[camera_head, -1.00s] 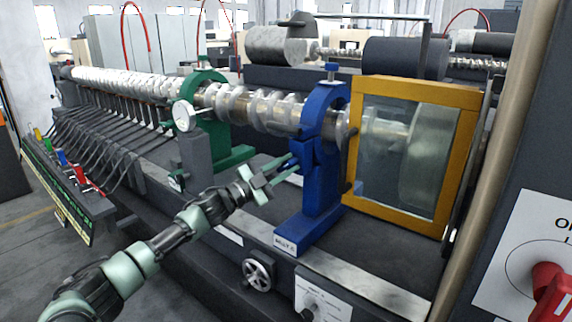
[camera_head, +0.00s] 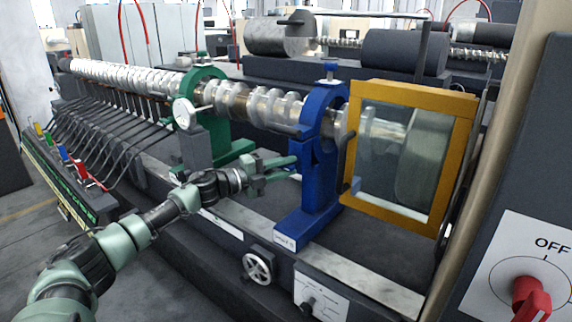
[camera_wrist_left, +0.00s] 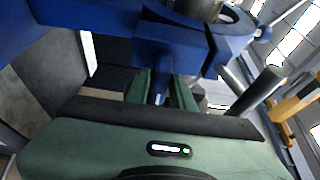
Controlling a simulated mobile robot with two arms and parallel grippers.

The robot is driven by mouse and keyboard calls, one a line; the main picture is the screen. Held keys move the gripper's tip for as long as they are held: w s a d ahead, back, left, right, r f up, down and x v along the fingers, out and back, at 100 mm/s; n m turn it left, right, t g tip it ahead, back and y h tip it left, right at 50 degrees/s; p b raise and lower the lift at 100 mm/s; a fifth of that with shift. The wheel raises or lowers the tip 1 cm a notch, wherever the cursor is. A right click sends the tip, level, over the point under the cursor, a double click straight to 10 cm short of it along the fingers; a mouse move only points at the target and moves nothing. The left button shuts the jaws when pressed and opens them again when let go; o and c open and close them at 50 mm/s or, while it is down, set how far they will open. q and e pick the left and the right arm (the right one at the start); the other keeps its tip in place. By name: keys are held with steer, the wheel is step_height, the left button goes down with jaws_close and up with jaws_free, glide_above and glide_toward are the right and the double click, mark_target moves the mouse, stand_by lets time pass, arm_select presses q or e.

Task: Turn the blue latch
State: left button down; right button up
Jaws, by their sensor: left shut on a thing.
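The blue latch (camera_head: 283,162) is a small handle on the left side of the blue ring stand (camera_head: 318,190), which holds a long metal shaft. My left gripper (camera_head: 279,168) reaches it from the left and is shut on it. In the left wrist view, the two green fingers (camera_wrist_left: 161,92) close around the narrow blue handle (camera_wrist_left: 160,84), below a larger blue block (camera_wrist_left: 178,45). The fingers hide part of the latch in the head view. My right gripper is not in view.
A yellow-framed clear guard (camera_head: 405,213) stands right of the blue stand. A green ring stand (camera_head: 205,140) with a dial gauge (camera_head: 185,114) is to the left. A handwheel (camera_head: 258,267) is on the front below. A red switch (camera_head: 530,297) is at lower right.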

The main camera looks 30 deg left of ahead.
arm_select(q)
steer(key=shift+f, duration=0.1)
stand_by(0.4)
steer(key=c, duration=1.4)
jaws_free()
steer(key=b+v, duration=0.3)
steer(key=v, duration=0.4)
steer(key=shift+s+a+b, duration=0.15)
steer(key=shift+s+b, duration=0.15)
steer(key=shift+s, duration=0.1)
